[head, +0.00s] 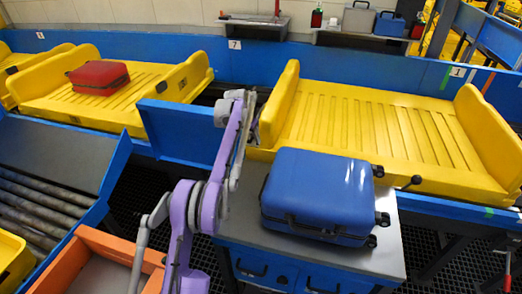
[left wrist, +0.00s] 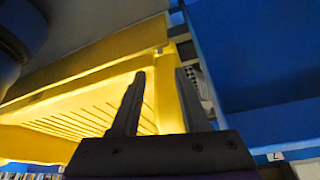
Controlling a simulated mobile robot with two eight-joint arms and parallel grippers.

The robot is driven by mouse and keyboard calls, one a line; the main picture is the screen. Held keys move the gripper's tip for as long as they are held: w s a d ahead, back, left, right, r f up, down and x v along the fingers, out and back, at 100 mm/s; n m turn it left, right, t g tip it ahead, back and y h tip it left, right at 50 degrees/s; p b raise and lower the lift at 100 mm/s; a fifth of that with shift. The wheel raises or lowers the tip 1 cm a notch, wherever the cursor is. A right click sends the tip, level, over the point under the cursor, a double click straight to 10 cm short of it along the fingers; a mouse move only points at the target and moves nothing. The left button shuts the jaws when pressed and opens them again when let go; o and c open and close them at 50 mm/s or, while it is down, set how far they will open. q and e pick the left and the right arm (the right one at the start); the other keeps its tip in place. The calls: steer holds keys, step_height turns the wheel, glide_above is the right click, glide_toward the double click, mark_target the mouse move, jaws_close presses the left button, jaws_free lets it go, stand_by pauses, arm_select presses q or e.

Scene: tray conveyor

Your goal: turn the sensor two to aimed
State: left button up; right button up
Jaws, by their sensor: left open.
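I cannot pick out sensor two for certain in either view. My left gripper (head: 253,130) is at the near left end of the large yellow tray (head: 375,125), mostly hidden behind my own arm in the head view. In the left wrist view its two dark fingers (left wrist: 160,73) stand apart with nothing between them. Behind them are a yellow tray wall (left wrist: 95,72) and, beside the right finger, a narrow dark gap with small grey parts (left wrist: 203,90) that I cannot make out. My right gripper is in neither view.
A blue suitcase (head: 318,194) lies on a grey-topped blue cabinet (head: 378,262), right of my left arm. A red suitcase (head: 98,77) lies in another yellow tray (head: 50,104). A blue conveyor wall (head: 150,47) runs behind. An orange bin (head: 92,243) stands at the front left.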

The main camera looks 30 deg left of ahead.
arm_select(q)
steer(key=x, duration=1)
steer(key=shift+f+p, duration=0.15)
steer(key=shift+p, duration=0.15)
steer(key=shift+c, duration=0.2)
jaws_close()
